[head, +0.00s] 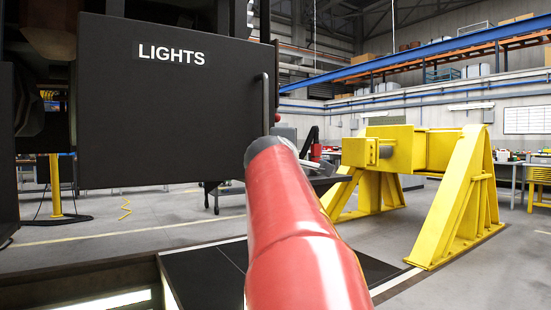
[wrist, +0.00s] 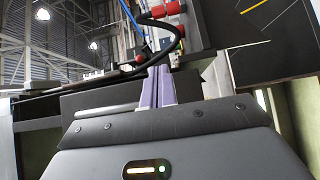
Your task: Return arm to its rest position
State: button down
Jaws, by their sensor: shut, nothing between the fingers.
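My gripper (wrist: 158,86) shows in the wrist view, with two pale purple fingers side by side, shut and empty. Its dark body with a lit green indicator fills the bottom of that view. In the head view my red arm reaches forward and up from the bottom centre. The arm's far end hides what lies behind it, and I cannot make out the gripper there.
A dark box marked LIGHTS (head: 165,110) with a vertical handle (head: 265,103) hangs at left, close beside my arm. A yellow stand (head: 465,205) is at right. A floor pit (head: 110,290) lies at lower left. The floor between box and stand is partly open.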

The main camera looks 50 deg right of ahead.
jog(key=shift+s+a, duration=0.2)
jog(key=shift+s, duration=0.55)
jog(key=shift+s+a, duration=0.25)
jog(key=shift+s, duration=0.5)
jog(key=shift+s+a, duration=0.2)
jog(key=shift+s, duration=0.55)
jog(key=w+a+f+m+t+y, duration=0.1)
jog(key=w+a+f+m+y, duration=0.3)
jog(key=a+f, duration=0.75)
jog(key=w+a+f+n+y, duration=0.1)
jog(key=a+f+y, duration=0.5)
jog(key=a+f, duration=0.5)
jog(key=s+a+f+m+g+y, duration=0.1)
jog(key=s+a+f+g+y, duration=0.1)
jog(key=a+f, duration=0.6)
jog(key=s+a+f+m+g+y, duration=0.1)
jog(key=s+a+f+y, duration=0.2)
jog(key=s+a+f, duration=0.4)
notch_tip(320, 180, down, 5)
jog(key=shift+s+a+r+m+g+y, duration=0.15)
jog(key=shift+s+a+m+g+y, duration=0.2)
jog(key=shift+a, duration=0.4)
